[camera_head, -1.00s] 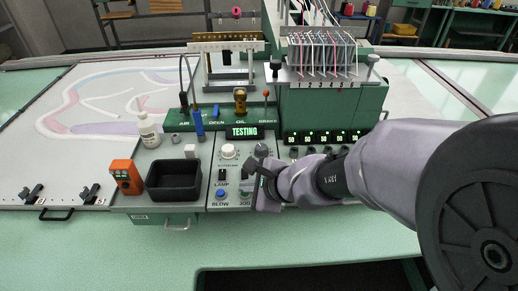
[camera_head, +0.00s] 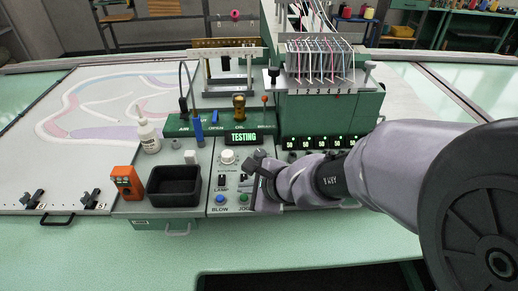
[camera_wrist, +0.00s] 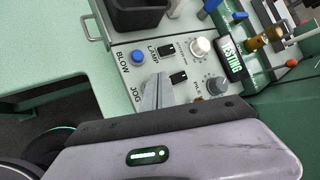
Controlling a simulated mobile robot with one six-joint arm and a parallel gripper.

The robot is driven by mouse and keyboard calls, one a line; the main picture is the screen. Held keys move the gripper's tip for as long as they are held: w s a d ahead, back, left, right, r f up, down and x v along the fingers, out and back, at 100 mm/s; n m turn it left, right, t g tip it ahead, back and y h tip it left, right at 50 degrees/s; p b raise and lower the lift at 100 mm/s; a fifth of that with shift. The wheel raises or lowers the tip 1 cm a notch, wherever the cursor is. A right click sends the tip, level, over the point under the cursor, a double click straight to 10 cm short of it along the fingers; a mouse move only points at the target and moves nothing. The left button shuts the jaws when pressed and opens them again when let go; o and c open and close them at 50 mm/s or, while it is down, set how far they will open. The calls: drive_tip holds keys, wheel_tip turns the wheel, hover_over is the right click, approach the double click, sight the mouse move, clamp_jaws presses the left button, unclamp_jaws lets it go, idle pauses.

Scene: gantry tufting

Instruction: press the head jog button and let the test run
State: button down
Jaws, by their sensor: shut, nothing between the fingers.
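The head jog button (camera_head: 244,198) is a green round button above the JOG label at the front of the grey control panel (camera_head: 230,175). The display (camera_head: 243,138) on the panel's back edge reads TESTING in green. My gripper (camera_head: 252,187) is shut and empty, just right of and above the jog button in the head view. In the wrist view my gripper fingers (camera_wrist: 156,92) cover the spot beside the JOG label, so the button is hidden there. The display also shows in the wrist view (camera_wrist: 231,58). The tufting head (camera_head: 320,62) carries several yarns over its green body.
A blue BLOW button (camera_head: 220,199), a LAMP switch (camera_head: 222,181) and a white knob (camera_head: 228,157) are close left of my gripper. A black tray (camera_head: 174,185), an orange device (camera_head: 126,182) and a white bottle (camera_head: 148,136) stand further left.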

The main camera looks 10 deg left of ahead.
sight(247, 201)
wheel_tip(247, 201, up, 5)
drive_tip(key=p, duration=0.4)
idle(0.5)
drive_tip(key=s+d+r+n+h+b, duration=0.1)
drive_tip(key=s+d+n+h+b, duration=0.1)
drive_tip(key=s+d+n, duration=0.3)
drive_tip(key=s+d+r+n+h+b, duration=0.1)
drive_tip(key=s+d+n+h+b, duration=0.2)
drive_tip(key=s+d, duration=0.9)
drive_tip(key=d+n+b, duration=0.2)
drive_tip(key=d+n, duration=0.1)
drive_tip(key=d, duration=0.2)
drive_tip(key=shift+n+t+h, duration=0.3)
drive_tip(key=shift+a, duration=0.1)
idle(3.1)
